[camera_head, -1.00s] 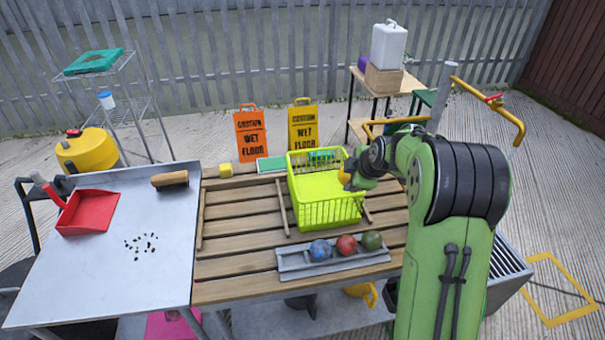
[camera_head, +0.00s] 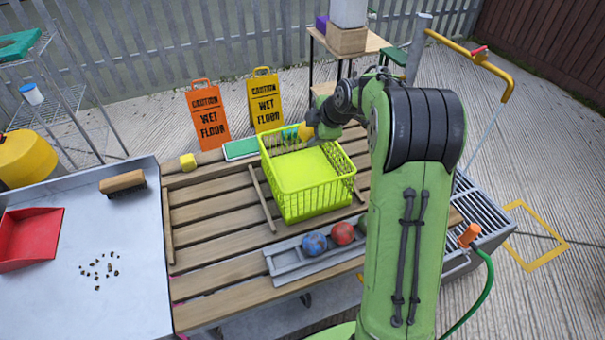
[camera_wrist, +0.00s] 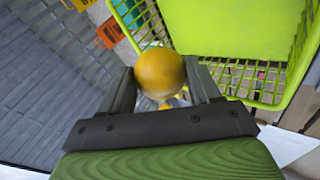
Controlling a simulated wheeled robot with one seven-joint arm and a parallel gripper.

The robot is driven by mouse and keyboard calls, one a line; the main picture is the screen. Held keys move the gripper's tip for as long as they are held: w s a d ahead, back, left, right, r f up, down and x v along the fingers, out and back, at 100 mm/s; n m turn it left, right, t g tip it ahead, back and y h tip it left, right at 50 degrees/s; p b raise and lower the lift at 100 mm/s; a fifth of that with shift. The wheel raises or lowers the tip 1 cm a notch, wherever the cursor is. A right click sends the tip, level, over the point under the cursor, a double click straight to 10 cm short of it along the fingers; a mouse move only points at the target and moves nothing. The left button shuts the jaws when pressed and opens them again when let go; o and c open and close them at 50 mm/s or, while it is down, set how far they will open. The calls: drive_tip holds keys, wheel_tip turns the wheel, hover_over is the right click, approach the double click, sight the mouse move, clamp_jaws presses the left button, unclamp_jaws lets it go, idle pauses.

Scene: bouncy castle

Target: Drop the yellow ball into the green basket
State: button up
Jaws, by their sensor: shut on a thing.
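The green basket (camera_head: 312,205) stands on the slatted wooden table, a yellow-green open basket with mesh sides. My gripper (camera_head: 309,128) is at its back right rim in the head view, shut on the yellow ball (camera_head: 304,133). In the wrist view the yellow ball (camera_wrist: 160,73) sits between the two fingers of my gripper (camera_wrist: 162,80). The basket (camera_wrist: 235,80) fills the upper right there, and the ball appears beside or over its rim; I cannot tell its exact height.
A grey tray (camera_head: 288,262) with a blue ball (camera_head: 314,243) and a red ball (camera_head: 342,233) lies in front of the basket. Two wet-floor signs, orange (camera_head: 207,114) and yellow (camera_head: 265,100), stand behind.

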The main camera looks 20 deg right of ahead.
drive_tip(key=shift+f, duration=0.15)
drive_tip(key=o, duration=1.1)
drive_tip(key=p+v, duration=0.3)
drive_tip(key=v, duration=1.2)
drive_tip(key=shift+s+r, duration=0.25)
drive_tip(key=shift+r, duration=0.05)
drive_tip(key=shift+d, duration=0.1)
drive_tip(key=s+a+r+m+g+p, duration=0.1)
drive_tip(key=s+a+r+m+p, duration=0.35)
drive_tip(key=s+a+m, duration=0.6)
drive_tip(key=s+a+f+m, duration=0.1)
drive_tip(key=s+m, duration=0.1)
drive_tip(key=s, duration=0.5)
drive_tip(key=s+a+f+m+g+h+p, duration=0.1)
drive_tip(key=s+a+m, duration=0.1)
drive_tip(key=s, duration=0.6)
drive_tip(key=shift+s+m+h, duration=0.2)
drive_tip(key=shift+m+h, duration=0.1)
drive_tip(key=shift+m, duration=0.35)
